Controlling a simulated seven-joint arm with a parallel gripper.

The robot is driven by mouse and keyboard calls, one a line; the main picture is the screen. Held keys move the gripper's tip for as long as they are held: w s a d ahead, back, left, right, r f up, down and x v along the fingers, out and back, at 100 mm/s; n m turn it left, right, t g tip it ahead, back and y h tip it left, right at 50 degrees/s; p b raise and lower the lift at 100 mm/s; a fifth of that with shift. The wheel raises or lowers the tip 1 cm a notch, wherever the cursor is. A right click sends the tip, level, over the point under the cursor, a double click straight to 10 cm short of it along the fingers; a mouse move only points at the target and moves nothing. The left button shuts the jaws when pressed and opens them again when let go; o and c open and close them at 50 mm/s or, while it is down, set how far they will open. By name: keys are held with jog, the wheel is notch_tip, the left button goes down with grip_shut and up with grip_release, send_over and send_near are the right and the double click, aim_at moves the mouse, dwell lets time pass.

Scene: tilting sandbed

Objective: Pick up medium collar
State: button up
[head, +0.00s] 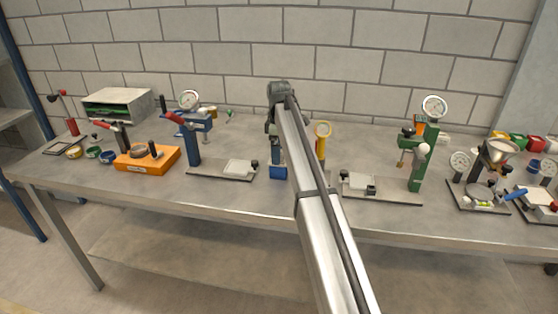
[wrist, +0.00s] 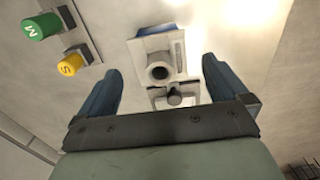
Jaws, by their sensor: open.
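A green cylinder marked M (wrist: 40,26), which fits the name medium collar, shows at the upper left, outside the fingers. A yellow cylinder marked S (wrist: 69,65) sits just below it. In the head view my arm covers the middle of the table, and the gripper's fingers cannot be made out. A small green ring (head: 92,152) lies at the left of the table; I cannot tell whether it is a collar.
A grey block with a round opening (wrist: 160,62) lies ahead between the fingers. In the head view, an orange block (head: 148,166), a blue stand (head: 193,147) and a green stand (head: 424,165) are on the metal table (head: 225,205). The front strip is mostly clear.

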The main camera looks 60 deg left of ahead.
notch_tip(320, 180, down, 2)
jog(key=shift+c, duration=0.2)
jog(key=c, duration=1.1)
